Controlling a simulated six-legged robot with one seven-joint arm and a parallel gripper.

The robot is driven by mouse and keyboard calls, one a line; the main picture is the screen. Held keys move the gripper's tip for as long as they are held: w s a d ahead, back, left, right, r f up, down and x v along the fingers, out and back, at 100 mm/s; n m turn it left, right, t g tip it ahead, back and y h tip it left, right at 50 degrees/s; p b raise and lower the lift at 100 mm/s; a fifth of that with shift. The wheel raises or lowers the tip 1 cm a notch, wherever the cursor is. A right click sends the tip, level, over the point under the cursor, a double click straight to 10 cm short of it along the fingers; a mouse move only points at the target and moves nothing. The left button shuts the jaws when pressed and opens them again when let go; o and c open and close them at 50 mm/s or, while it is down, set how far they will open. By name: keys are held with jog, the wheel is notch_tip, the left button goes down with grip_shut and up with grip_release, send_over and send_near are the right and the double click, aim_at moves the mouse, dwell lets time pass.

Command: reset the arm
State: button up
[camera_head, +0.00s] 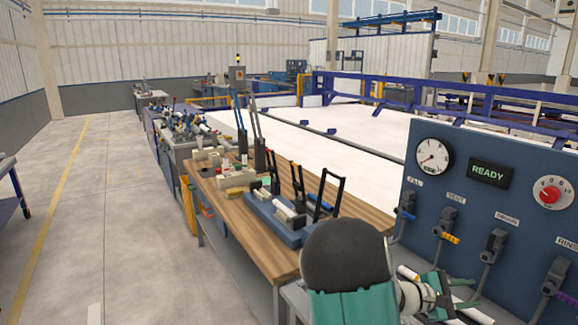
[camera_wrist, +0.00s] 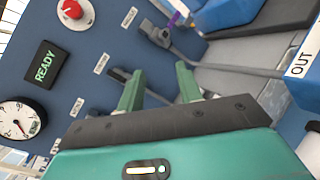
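My arm reaches in from the bottom right of the head view, with a dark round joint and teal links. My gripper (camera_head: 446,296) is low in front of the blue control panel (camera_head: 480,222). In the wrist view my gripper (camera_wrist: 160,78) has its two green fingers spread apart, with a gap between them. I see nothing held in the gap; the panel and a grey lever show behind it. The panel also fills the left of the wrist view (camera_wrist: 60,105), tilted.
The panel carries a dial gauge (camera_head: 434,156), a READY display (camera_head: 489,172), a red knob (camera_head: 552,192) and several levers (camera_head: 446,226). A wooden workbench (camera_head: 228,205) with fixtures stands left of my arm. Open floor (camera_head: 90,200) lies farther left.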

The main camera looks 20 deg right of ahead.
jog(key=s+a+r+m+t+y, duration=0.1)
jog(key=a+r+m+t+y, duration=0.1)
jog(key=a, duration=1.3)
jog(key=s+a+r+m+t+y, duration=0.1)
jog(key=a+r+m+t+y, duration=0.1)
jog(key=a+t+y, duration=0.3)
jog(key=s+a+r+m+t+y, duration=0.1)
jog(key=a+r+t+y, duration=0.3)
jog(key=a, duration=2.2)
jog(key=m+y, duration=0.1)
jog(key=y, duration=0.4)
jog(key=shift+a+r+t+y, duration=0.3)
jog(key=shift+a+r+y, duration=0.05)
jog(key=shift+y, duration=0.05)
jog(key=shift+d+m, duration=0.15)
jog(key=shift+m, duration=0.15)
